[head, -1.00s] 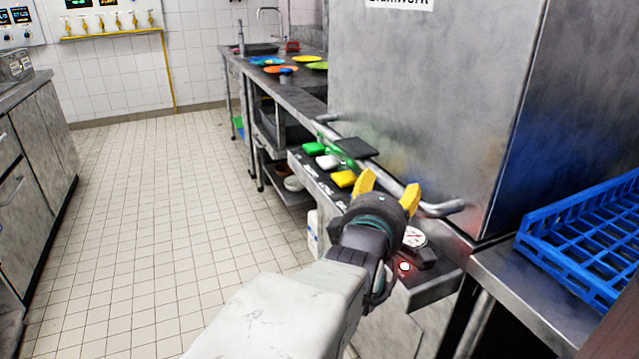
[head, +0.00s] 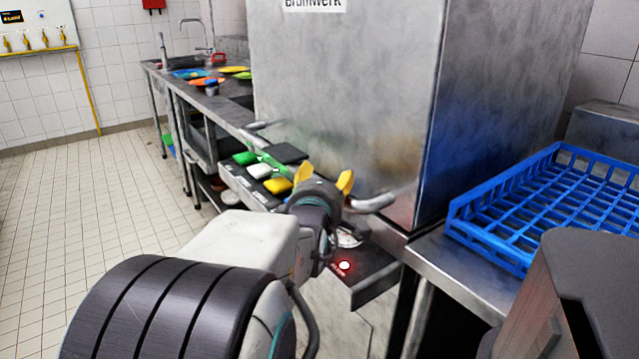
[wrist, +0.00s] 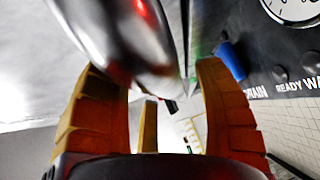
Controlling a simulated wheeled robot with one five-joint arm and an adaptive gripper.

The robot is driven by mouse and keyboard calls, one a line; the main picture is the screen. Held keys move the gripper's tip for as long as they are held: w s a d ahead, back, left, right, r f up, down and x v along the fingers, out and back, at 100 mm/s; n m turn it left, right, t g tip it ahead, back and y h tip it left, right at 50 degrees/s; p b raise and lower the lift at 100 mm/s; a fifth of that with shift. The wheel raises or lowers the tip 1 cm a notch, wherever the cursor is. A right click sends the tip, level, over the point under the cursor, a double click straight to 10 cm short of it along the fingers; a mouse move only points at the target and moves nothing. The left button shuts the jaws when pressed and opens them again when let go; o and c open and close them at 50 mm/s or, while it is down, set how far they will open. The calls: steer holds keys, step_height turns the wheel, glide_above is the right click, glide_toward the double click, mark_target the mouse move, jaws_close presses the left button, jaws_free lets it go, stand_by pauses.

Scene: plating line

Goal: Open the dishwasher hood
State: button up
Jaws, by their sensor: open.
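The dishwasher hood (head: 345,95) is a large grey steel box, down over the machine. Its bar handle (head: 372,202) runs along the lower front edge, its middle partly hidden behind my gripper. My gripper (head: 324,178) has yellow fingers, open, at the handle near its right end. In the wrist view a shiny rounded metal bar (wrist: 135,35), which looks like the handle, lies very close, in front of and partly between the spread fingers (wrist: 165,105). I cannot tell whether the fingers touch it.
A control panel with a gauge (head: 347,238) and a lit red button (head: 344,265) sits below the handle. A blue rack (head: 530,205) rests on the right-hand counter. A sink counter with plates stands behind.

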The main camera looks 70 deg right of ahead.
steer(key=shift+c, duration=0.3)
jaws_close()
steer(key=shift+r, duration=0.15)
stand_by(0.3)
